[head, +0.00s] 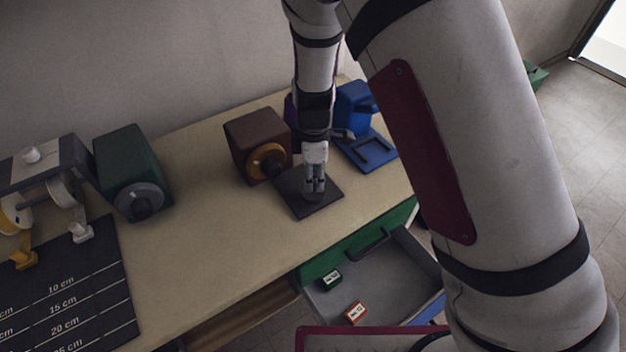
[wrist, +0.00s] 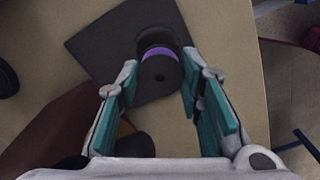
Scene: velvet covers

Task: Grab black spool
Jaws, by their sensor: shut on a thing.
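The black spool (wrist: 158,74), with a purple band around it, is between the two teal-padded fingers of my gripper (wrist: 160,60) in the wrist view. My gripper is shut on it, near the fingertips. In the head view my gripper (head: 314,190) points down over the dark square plate (head: 296,206), and its fingers largely hide the spool. The plate also shows behind the spool in the wrist view (wrist: 98,44). I cannot tell whether the spool touches the plate.
A brown machine (head: 254,142) stands just left of my gripper, and a blue one (head: 356,108) to the right. A green machine (head: 128,165) and a ruled black mat (head: 75,275) are at left. An open drawer (head: 400,290) juts out in front, holding two small boxes.

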